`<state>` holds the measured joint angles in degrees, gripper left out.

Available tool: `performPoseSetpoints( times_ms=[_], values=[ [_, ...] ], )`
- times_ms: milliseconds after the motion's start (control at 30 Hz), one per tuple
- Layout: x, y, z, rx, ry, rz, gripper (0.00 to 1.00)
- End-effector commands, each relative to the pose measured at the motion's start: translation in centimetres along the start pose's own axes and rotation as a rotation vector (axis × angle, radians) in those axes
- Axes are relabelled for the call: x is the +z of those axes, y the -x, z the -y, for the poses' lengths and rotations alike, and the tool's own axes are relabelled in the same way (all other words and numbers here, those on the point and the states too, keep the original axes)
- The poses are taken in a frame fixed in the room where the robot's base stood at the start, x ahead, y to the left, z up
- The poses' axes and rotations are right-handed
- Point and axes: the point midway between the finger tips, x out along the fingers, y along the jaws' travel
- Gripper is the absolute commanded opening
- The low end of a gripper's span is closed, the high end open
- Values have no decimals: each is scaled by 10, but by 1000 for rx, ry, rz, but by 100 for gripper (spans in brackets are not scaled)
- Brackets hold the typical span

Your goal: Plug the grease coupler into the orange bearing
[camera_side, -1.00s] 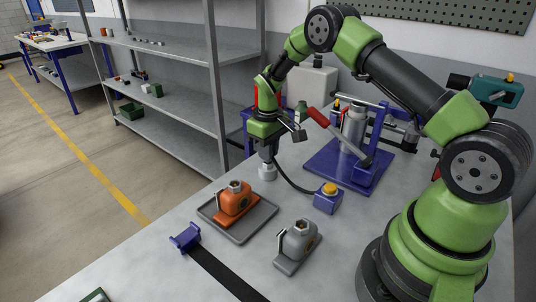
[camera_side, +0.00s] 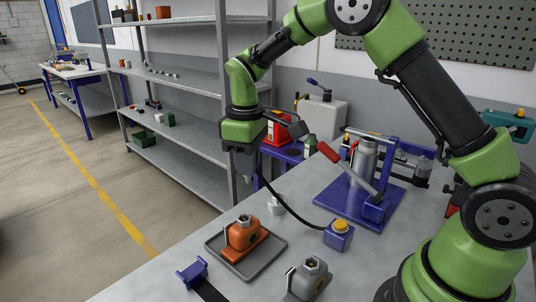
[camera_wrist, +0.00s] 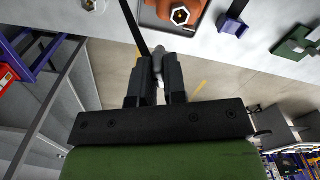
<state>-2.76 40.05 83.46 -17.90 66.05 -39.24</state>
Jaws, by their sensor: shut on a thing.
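The orange bearing (camera_side: 241,237) sits in a shallow grey tray (camera_side: 274,252) on the bench, with a metal fitting on its top. It also shows at the top of the wrist view (camera_wrist: 180,12). My gripper (camera_side: 242,172) is raised above the bench, behind the orange bearing and well above it. In the wrist view my gripper (camera_wrist: 159,82) is shut on the grease coupler (camera_wrist: 158,60), a small grey piece with a black hose (camera_wrist: 135,25). The coupler is hard to make out in the side view. The hose (camera_side: 285,204) runs down to a blue box with a yellow top (camera_side: 339,238).
A white holder (camera_side: 276,205) stands behind the tray. A grey bearing (camera_side: 308,280) stands to the right front, a blue bracket (camera_side: 192,272) to the left front. A blue press stand (camera_side: 358,200) with a red-handled lever is at the right. A metal shelf (camera_side: 180,80) stands behind.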

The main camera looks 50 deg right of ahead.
Motion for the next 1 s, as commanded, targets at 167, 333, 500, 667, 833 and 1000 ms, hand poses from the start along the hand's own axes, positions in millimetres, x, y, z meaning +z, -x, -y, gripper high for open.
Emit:
performPoseSetpoints(
  times_ms=[167,333,500,667,833,1000],
  values=[
    [-1,4,28,-1,103,-1,0],
    [-1,5,30,-1,110,-1,0],
    [-1,4,30,0,109,-1,0],
    [0,-2,30,-1,108,1,0],
    [0,-18,30,-1,107,3,0],
    [0,-35,30,-1,107,2,0]
  ],
)
